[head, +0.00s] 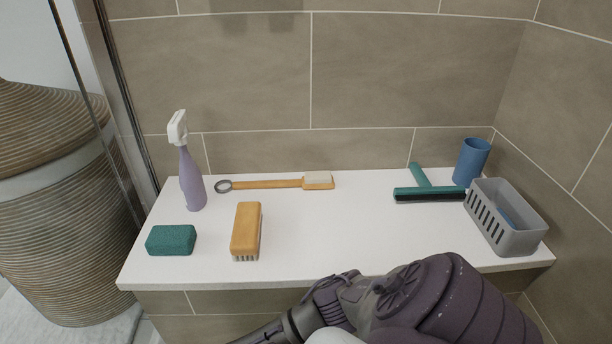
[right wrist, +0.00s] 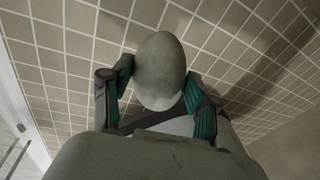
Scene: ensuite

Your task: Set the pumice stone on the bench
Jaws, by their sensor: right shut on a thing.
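The pumice stone (right wrist: 160,62) is a smooth grey-green oval in the right wrist view. My right gripper (right wrist: 157,84) is shut on it, with a teal-padded finger on each side. In the head view my right gripper (head: 290,325) is at the bottom edge, in front of the bench's front edge. The stone cannot be made out there. The bench (head: 335,235) has a white top against the tiled wall. My left gripper is in neither view.
On the bench are a purple spray bottle (head: 191,180), green sponge (head: 171,240), orange brush (head: 246,229), long-handled brush (head: 270,184), teal squeegee (head: 428,193), blue cup (head: 471,162) and grey basket (head: 515,238). The middle is clear. A wicker basket (head: 60,210) stands left.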

